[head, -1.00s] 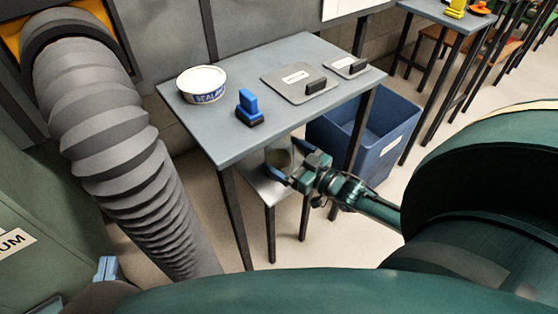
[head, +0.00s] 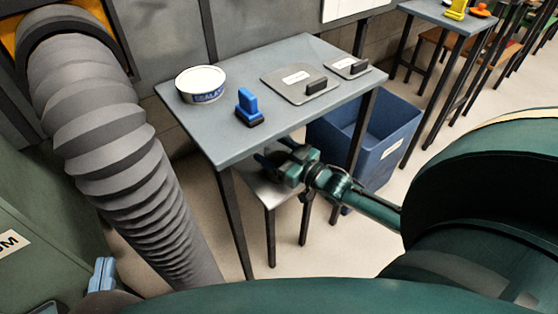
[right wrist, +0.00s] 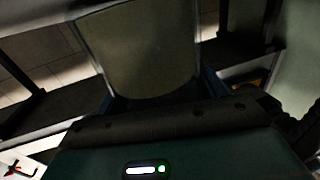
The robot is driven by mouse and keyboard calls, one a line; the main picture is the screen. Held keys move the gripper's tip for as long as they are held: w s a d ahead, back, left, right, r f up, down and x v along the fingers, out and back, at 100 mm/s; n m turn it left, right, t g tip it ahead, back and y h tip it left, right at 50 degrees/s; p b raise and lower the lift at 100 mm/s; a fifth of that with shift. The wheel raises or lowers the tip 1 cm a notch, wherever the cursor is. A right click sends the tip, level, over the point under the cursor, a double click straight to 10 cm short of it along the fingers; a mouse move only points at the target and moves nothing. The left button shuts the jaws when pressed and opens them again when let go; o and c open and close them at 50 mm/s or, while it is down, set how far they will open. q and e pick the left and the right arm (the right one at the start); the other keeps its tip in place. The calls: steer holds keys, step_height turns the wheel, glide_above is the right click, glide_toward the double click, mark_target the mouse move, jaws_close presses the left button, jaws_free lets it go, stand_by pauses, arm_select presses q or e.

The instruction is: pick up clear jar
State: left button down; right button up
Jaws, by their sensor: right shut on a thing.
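The clear jar (right wrist: 140,50) fills the upper middle of the right wrist view as a see-through, greenish-grey shape. My right gripper (head: 274,154) is beneath the table's front edge, above a low stool (head: 262,188). In the right wrist view its blue fingers (right wrist: 158,93) sit on both sides of the jar, shut on it. In the head view the jar is hard to make out among the fingers and the table's shadow.
The grey table (head: 225,145) holds a white sealant tub (head: 201,84), a blue-handled brush (head: 248,106) and two flat plates with dark handles (head: 298,84). A blue bin (head: 390,140) stands behind my right forearm. A ribbed grey duct (head: 120,150) runs down the left.

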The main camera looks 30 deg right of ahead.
steer(key=shift+c, duration=1.3)
steer(key=shift+r, duration=0.1)
